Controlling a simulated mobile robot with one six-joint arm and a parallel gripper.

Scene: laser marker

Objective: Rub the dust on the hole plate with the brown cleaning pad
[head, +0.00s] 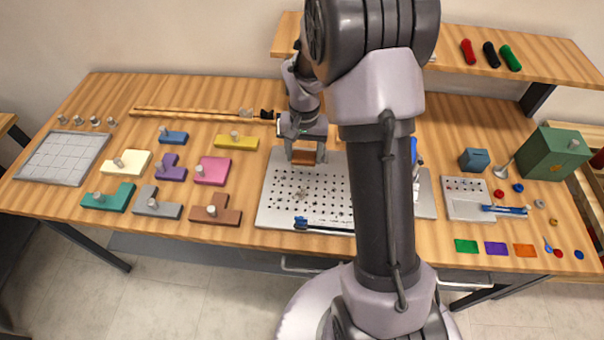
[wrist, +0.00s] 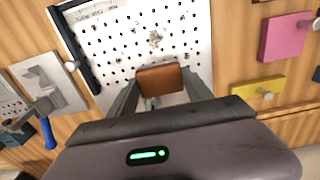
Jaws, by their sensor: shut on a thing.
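The hole plate (head: 268,212) is a light grey sheet with rows of dark holes, lying flat on the table. It also fills the upper middle of the wrist view (wrist: 190,45). A greyish dust patch (wrist: 155,40) lies among its holes, and shows faintly in the head view (head: 301,194). My gripper (head: 304,158) is shut on the brown cleaning pad (wrist: 160,79) at the plate's far edge. The dust is apart from the pad, nearer the plate's middle. I cannot tell whether the pad touches the plate.
A dark blue-ended tool (head: 322,227) lies along the plate's near edge. Coloured knobbed blocks, including a yellow one (head: 236,142) and a pink one (head: 212,171), lie to the left. My arm hides part of the plate's right side. A shelf (head: 560,60) stands at the back.

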